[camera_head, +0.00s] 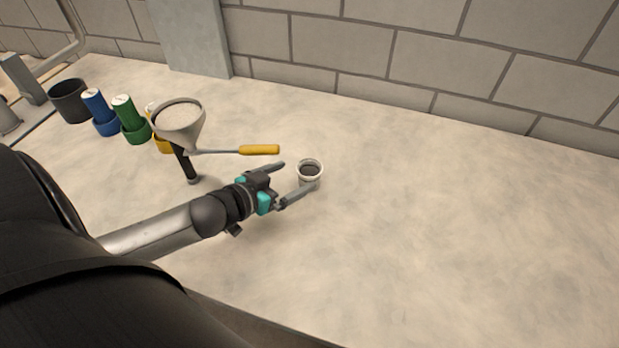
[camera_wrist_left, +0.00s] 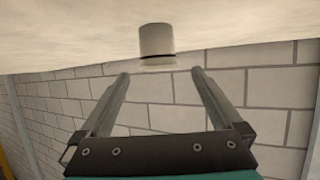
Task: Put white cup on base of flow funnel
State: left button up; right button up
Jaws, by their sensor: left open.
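The white cup (camera_head: 309,182) stands upright on the pale surface, with a dark inside. It also shows in the left wrist view (camera_wrist_left: 156,40), just beyond the fingertips and centred between them. My left gripper (camera_head: 296,178) is open and empty, its two fingers pointing at the cup; one fingertip overlaps the cup's lower edge in the head view. It also shows in the left wrist view (camera_wrist_left: 160,73). The flow funnel (camera_head: 186,130) is a grey cone on a dark stem, left of the gripper. A small foot (camera_head: 193,180) shows at the stem's bottom. My right gripper is not in view.
A yellow handle (camera_head: 259,150) on a thin rod juts right from the funnel, just behind my left gripper. Green (camera_head: 128,118), blue (camera_head: 100,112) and black (camera_head: 69,100) containers stand back left. A block wall (camera_head: 430,65) closes the back. The surface right of the cup is clear.

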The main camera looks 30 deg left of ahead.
aim_at(316, 165)
pick_arm(q)
jog(key=shift+b+x, duration=0.4)
jog(key=shift+x, duration=1.75)
jog(key=shift+b+x, duration=0.5)
jog(key=shift+x, duration=2.05)
jog(key=shift+d+r, duration=0.1)
jog(key=shift+c, duration=0.2)
jog(key=c, duration=1.4)
jog(key=shift+r, duration=0.1)
